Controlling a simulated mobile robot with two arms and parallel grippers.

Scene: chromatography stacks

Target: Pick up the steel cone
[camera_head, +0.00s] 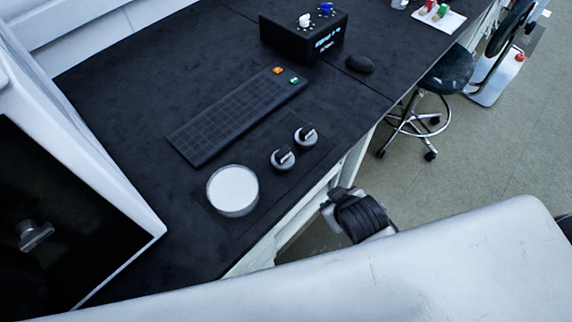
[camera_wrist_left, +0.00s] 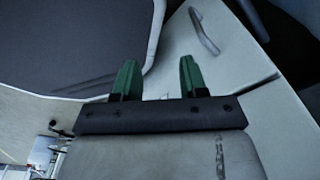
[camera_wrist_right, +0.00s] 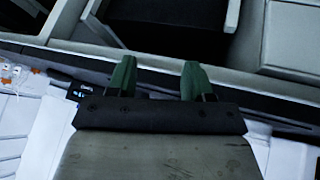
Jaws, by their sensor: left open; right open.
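I cannot make out a steel cone in any of the views. In the head view a round white-topped disc with a metal rim (camera_head: 233,190) lies on the black bench, beside two dark-and-silver knobs (camera_head: 284,158). My left gripper (camera_wrist_left: 158,66) shows in the left wrist view, its two green fingers apart and nothing between them. My right gripper (camera_wrist_right: 158,70) shows in the right wrist view, also open and empty.
On the black bench (camera_head: 110,75) are a keypad (camera_head: 235,118), a black display box (camera_head: 304,36), a mouse (camera_head: 360,64) and a white tray (camera_head: 448,22) with small items. A white-framed cabinet (camera_head: 140,225) stands at left. A stool (camera_head: 447,68) is beside the bench.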

